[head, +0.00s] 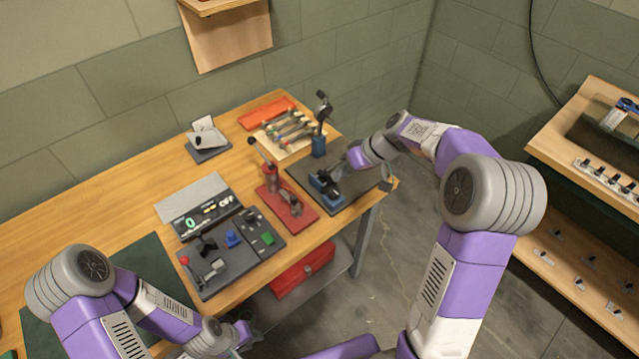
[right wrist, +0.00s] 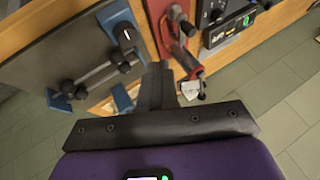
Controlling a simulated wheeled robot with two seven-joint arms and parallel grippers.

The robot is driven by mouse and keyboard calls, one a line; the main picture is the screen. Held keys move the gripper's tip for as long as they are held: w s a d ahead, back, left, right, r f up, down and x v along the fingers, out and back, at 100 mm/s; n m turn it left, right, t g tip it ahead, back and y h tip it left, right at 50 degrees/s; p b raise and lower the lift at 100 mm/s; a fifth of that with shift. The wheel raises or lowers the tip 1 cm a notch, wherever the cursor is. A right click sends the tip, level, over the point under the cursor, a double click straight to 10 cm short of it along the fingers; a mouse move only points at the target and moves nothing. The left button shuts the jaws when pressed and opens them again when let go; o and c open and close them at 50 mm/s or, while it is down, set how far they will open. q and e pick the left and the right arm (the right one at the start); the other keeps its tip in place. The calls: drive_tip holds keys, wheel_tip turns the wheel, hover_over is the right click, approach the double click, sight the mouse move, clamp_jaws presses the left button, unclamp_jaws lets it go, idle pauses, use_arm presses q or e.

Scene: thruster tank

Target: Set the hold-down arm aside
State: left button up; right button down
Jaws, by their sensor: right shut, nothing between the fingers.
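A dark fixture plate (head: 340,208) lies at the right end of the workbench. On it stand a low blue block with black parts (head: 325,186) and a taller blue post with a black top (head: 319,146). In the right wrist view, a grey rod with round dark knobs (right wrist: 97,77) lies across the plate; it looks like the hold-down arm, but I cannot be sure. My right gripper (right wrist: 157,82) is shut and empty, over the plate beside the rod's end. My left gripper (head: 243,336) is low in front of the bench, away from the plate; its jaw opening is unclear.
A red base with an upright lever (head: 290,208) stands left of the plate. Further left is a grey panel with controls (head: 230,255). Several tools lie on a tray (head: 290,135) behind. A shelf (head: 560,120) stands at the right.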

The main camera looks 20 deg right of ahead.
drive_tip(key=b+x, duration=0.1)
drive_tip(key=x, duration=0.9)
drive_tip(key=shift+s+a, duration=0.15)
drive_tip(key=shift+a, duration=0.05)
drive_tip(key=a, duration=0.3)
drive_tip(key=shift+s+r, duration=0.25)
drive_tip(key=shift+a, duration=0.2)
drive_tip(key=shift+a, duration=0.15)
